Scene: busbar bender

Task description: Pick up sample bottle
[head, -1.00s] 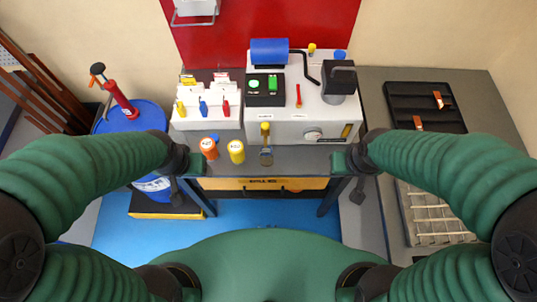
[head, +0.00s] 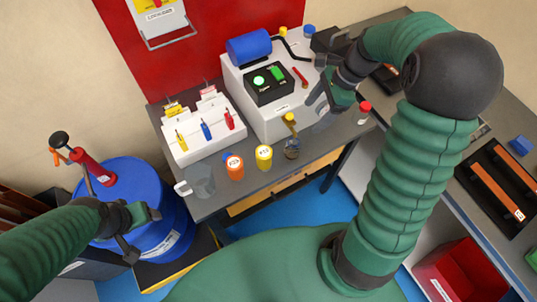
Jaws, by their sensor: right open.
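A small clear bottle with a red cap (head: 364,112) stands upright near the right end of the grey workbench (head: 330,148); it looks like the sample bottle. My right gripper (head: 331,104) is open and empty, just left of this bottle and beside the white machine. It is apart from the bottle. My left gripper (head: 140,228) is low on the left, over the blue drum, with nothing seen in it; its opening is unclear. An orange jar (head: 234,169) and a yellow jar (head: 264,158) stand at the bench's front edge.
The white machine (head: 270,115) stands behind my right gripper. A white rack (head: 202,132) holds coloured tools. A clear jug (head: 198,182) stands at the bench's left corner. A blue drum (head: 145,180) with a red pump is at left, a red bin (head: 460,275) at lower right.

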